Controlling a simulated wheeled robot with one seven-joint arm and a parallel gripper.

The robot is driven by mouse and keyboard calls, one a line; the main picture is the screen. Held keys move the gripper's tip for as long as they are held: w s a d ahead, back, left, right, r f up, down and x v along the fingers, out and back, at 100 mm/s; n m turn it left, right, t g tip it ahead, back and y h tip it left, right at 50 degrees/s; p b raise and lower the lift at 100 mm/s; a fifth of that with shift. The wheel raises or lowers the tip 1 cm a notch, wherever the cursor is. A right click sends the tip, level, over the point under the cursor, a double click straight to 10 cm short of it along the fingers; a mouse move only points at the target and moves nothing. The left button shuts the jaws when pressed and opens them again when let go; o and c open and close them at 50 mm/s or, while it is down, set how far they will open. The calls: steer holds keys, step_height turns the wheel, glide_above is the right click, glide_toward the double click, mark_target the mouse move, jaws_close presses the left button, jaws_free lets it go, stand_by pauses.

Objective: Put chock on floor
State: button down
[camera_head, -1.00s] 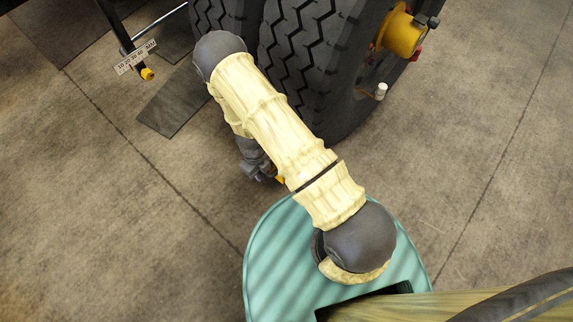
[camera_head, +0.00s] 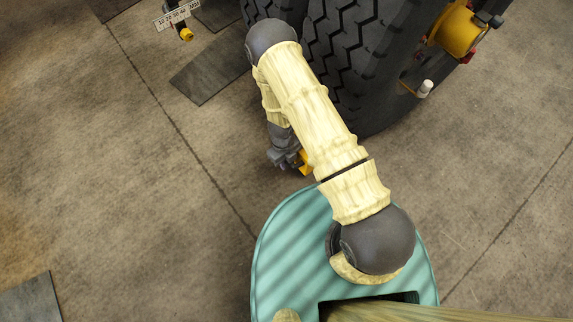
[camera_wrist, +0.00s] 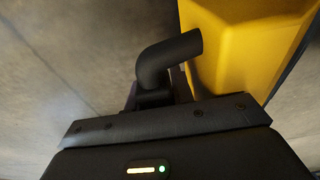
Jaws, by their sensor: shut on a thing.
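The yellow chock (camera_wrist: 235,45) fills the upper right of the wrist view, with a dark bent handle (camera_wrist: 168,58) beside it. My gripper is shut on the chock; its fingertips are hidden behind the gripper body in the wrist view. In the head view my gripper (camera_head: 286,160) hangs under my arm, with a small bit of the yellow chock (camera_head: 305,163) showing beside it. Most of the chock is hidden by my arm there. The grey concrete floor (camera_head: 130,190) lies below. I cannot tell the height of the chock above the floor.
Large black tires (camera_head: 365,60) stand just beyond my arm, with a yellow hub (camera_head: 458,32) at the right. A dark flat plate (camera_head: 212,72) lies on the floor left of them. Another dark plate (camera_head: 30,302) lies at lower left. Floor at left is largely clear.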

step_height(320, 180, down, 4)
steer(key=shift+r+b, duration=0.15)
steer(key=shift+b, duration=0.95)
steer(key=c, duration=1.2)
jaws_free()
steer(key=r+p, duration=0.2)
steer(key=r, duration=0.2)
steer(key=r+p, duration=0.2)
steer(key=r, duration=0.2)
steer(key=w+r+p, duration=0.1)
steer(key=r+p, duration=0.2)
steer(key=r, duration=0.1)
steer(key=shift+a, duration=0.4)
